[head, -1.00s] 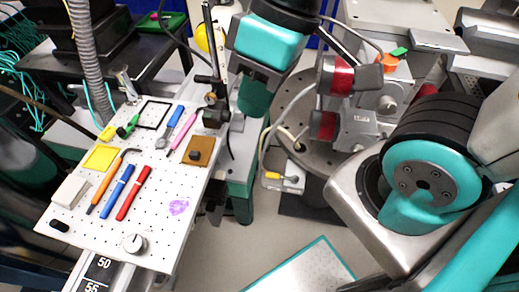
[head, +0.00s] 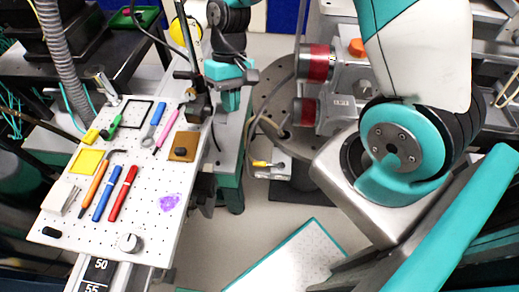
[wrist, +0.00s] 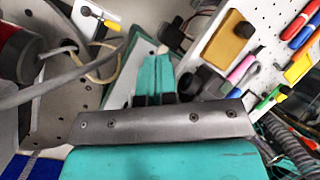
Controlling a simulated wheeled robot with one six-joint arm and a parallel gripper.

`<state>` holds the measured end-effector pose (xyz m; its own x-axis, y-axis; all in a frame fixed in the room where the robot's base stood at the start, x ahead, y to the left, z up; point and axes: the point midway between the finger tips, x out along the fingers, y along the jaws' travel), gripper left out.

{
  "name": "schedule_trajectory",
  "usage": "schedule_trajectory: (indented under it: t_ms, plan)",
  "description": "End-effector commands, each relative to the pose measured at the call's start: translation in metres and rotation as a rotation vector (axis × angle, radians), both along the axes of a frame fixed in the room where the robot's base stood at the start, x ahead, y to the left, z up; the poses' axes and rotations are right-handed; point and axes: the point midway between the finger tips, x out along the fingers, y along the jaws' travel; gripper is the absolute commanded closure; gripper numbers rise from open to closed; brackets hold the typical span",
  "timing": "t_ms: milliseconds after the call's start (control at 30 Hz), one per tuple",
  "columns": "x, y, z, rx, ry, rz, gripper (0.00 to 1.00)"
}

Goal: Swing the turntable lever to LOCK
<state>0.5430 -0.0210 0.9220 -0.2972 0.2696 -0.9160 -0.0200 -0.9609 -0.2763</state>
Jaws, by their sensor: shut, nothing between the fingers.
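The turntable (head: 270,90) is a grey round plate with holes, partly hidden behind red-and-grey fittings. Next to its front edge, a small yellow-handled lever (head: 261,163) sits on a pale block (head: 270,172). The yellow handle also shows at the upper left of the wrist view (wrist: 87,11). No LOCK marking can be read. My gripper (head: 231,104) is shut and empty, to the upper left of the lever and apart from it. Its teal fingers show together in the wrist view (wrist: 154,62).
A white perforated board (head: 135,215) with pens, tools and a brown block (head: 184,146) stands at the left. Red-banded fittings (head: 316,62) rise over the turntable. A dark post (head: 196,55) stands close to my gripper.

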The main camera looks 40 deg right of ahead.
Motion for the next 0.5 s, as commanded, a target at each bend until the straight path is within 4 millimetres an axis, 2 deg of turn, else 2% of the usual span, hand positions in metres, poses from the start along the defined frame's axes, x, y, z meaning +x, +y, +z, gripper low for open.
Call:
schedule_trajectory:
  t_ms: [33, 67, 100, 200, 333, 400, 500]
  plan:
    - [0.003, -0.013, -0.029, -0.020, 0.056, -0.060, 1.00]
    - [0.007, -0.022, -0.047, -0.039, 0.073, -0.113, 1.00]
    - [0.018, -0.040, -0.074, -0.080, 0.080, -0.223, 1.00]
    - [0.037, -0.080, -0.127, -0.172, 0.091, -0.475, 1.00]
    - [0.045, -0.112, -0.166, -0.241, 0.099, -0.667, 1.00]
    - [0.047, -0.120, -0.175, -0.261, 0.100, -0.717, 1.00]
    - [0.048, -0.124, -0.180, -0.270, 0.100, -0.743, 1.00]
